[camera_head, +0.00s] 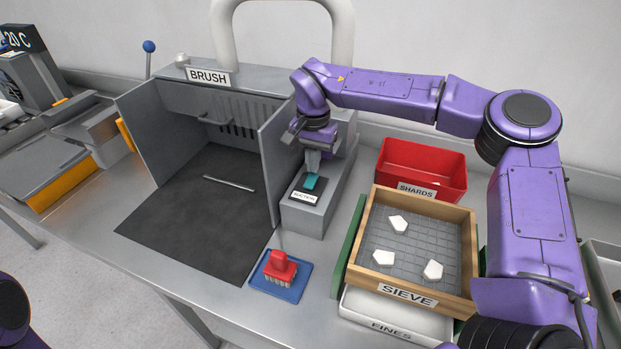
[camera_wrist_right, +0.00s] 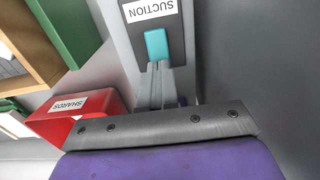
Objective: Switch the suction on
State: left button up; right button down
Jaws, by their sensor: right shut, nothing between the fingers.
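The suction switch is a teal rocker (camera_head: 310,182) on a dark plate, on top of a grey box (camera_head: 303,219) labelled SUCTION beside the booth's right wall. It also shows in the right wrist view (camera_wrist_right: 156,44), under the SUCTION label (camera_wrist_right: 150,9). My right gripper (camera_head: 312,172) points down with its fingers together and empty. Whether the rocker is pressed is unclear. My left gripper is not in view.
The grey BRUSH booth (camera_head: 190,215) stands left of the switch box. A red brush (camera_head: 279,267) sits on a blue pad (camera_head: 294,290) in front. The red SHARDS bin (camera_head: 437,152) and wooden SIEVE tray (camera_head: 464,237) with 3 white pieces stand to the right.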

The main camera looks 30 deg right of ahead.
aim_at(313, 176)
jog(key=shift+f+b, duration=0.3)
jog(key=shift+f, duration=0.75)
dwell(0.5)
notch_tip(313, 176, up, 7)
jog(key=p, duration=0.8)
jog(key=shift+r+p, duration=0.1)
jog(key=shift+p, duration=0.2)
